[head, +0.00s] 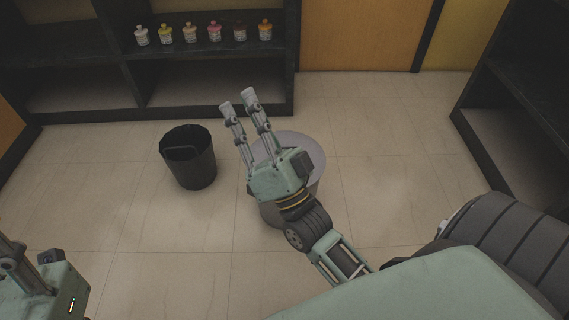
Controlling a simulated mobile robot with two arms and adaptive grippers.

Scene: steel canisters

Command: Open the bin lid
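A round grey bin (308,192) stands on the tiled floor near the middle of the head view. Its flat, pale grey lid (309,150) shows at the top and looks closed, though my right gripper hides much of it. My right gripper (239,98) is in front of and above the bin in the picture. Its two fingers point up and left, past the lid's left side, with an empty gap between them. I cannot tell whether it touches the lid. My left gripper (10,258) shows only partly at the lower left edge; its fingertips are cut off.
A black open bucket (195,172) stands left of the bin. A dark shelf (205,73) at the back holds a row of several small coloured bottles. Another dark shelf (525,95) stands at the right. Floor is free between the bin and the right shelf.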

